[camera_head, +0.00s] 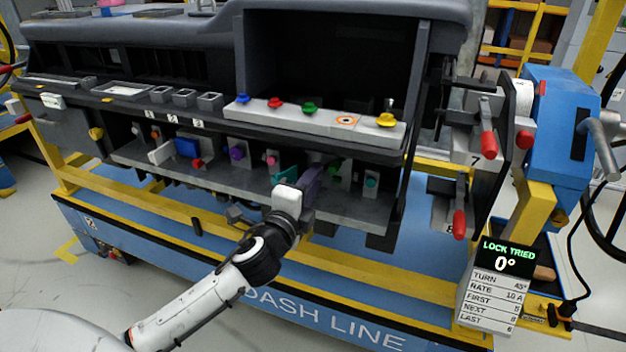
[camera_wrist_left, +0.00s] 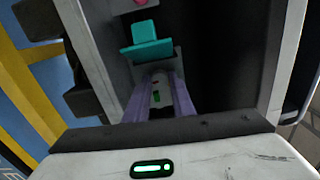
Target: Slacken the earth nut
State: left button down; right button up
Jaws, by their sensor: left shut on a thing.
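My left gripper (camera_head: 313,184), with purple fingers, reaches into the lower ledge of the dashboard module, just right of a teal block (camera_head: 286,172). In the left wrist view its fingers (camera_wrist_left: 160,92) are close together around a small grey piece (camera_wrist_left: 157,88) with red and green marks. The teal block (camera_wrist_left: 147,50) stands just beyond them. I cannot tell from the shape whether the held piece is the earth nut, as the fingers hide most of it. My right gripper is not in view.
A pale shelf (camera_head: 325,119) with blue, red, green and yellow knobs overhangs the ledge. Red-handled levers (camera_head: 488,140) stand at right. A yellow rail (camera_head: 360,268) runs below.

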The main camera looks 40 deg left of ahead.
pick_arm(q)
jog(key=n+p, duration=0.1)
jog(key=n, duration=0.5)
jog(key=n+p, duration=0.1)
jog(key=n, duration=0.2)
jog(key=shift+f+n+h+p, duration=0.1)
jog(key=shift+n+h+p, duration=0.2)
jog(key=shift+n+p, duration=0.95)
jog(key=shift+n+b, duration=0.35)
jog(key=c, duration=1.8)
grip_release()
jog(key=v, duration=1)
jog(key=shift+s, duration=0.2)
